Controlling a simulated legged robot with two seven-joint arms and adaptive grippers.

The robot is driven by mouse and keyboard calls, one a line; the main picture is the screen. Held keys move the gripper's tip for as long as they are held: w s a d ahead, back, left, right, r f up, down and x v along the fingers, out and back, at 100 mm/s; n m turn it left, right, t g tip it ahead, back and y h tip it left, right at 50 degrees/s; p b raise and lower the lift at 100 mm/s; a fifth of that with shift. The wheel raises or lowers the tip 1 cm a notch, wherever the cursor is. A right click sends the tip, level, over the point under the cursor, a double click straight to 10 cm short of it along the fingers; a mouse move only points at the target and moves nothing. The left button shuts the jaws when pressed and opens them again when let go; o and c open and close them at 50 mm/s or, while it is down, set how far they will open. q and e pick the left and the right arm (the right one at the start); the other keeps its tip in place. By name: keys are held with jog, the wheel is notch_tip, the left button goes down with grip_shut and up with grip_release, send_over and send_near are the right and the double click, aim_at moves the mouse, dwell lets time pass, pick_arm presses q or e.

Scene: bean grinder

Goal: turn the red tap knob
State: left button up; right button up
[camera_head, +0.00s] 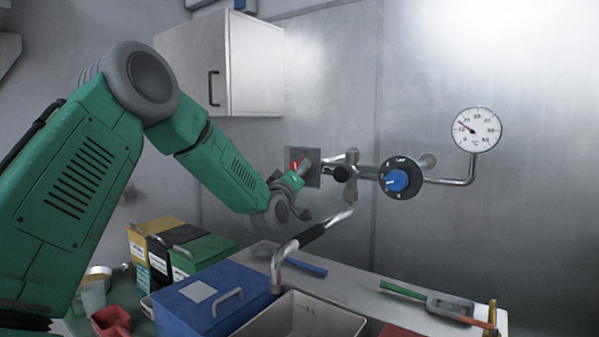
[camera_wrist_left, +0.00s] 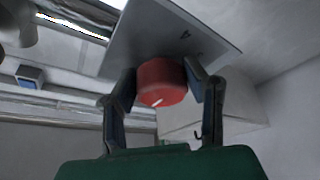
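The red tap knob (camera_wrist_left: 162,82) sits on a grey wall plate (camera_wrist_left: 205,38) and has a small white mark on it. In the left wrist view it is between the two dark fingers of my left gripper (camera_wrist_left: 160,88). The fingers are close to its sides; a finger appears to touch it on the right. In the head view the red knob (camera_head: 296,163) is mostly hidden behind my left gripper (camera_head: 300,172), which reaches the plate on the back wall. My right gripper is not in view.
Right of the plate are a pipe with a blue knob (camera_head: 397,180) and a round gauge (camera_head: 477,129). A cabinet (camera_head: 220,65) hangs above. Below are a curved spout (camera_head: 312,236), a sink (camera_head: 300,318), a blue box (camera_head: 212,303) and a tool (camera_head: 450,306) on the counter.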

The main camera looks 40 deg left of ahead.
pick_arm(q)
jog(key=shift+a+r, duration=0.1)
jog(key=shift+a, duration=0.15)
jog(key=shift+d+r+n+y, duration=0.1)
jog(key=shift+d+n+y, duration=0.1)
jog(key=shift+n+y, duration=0.15)
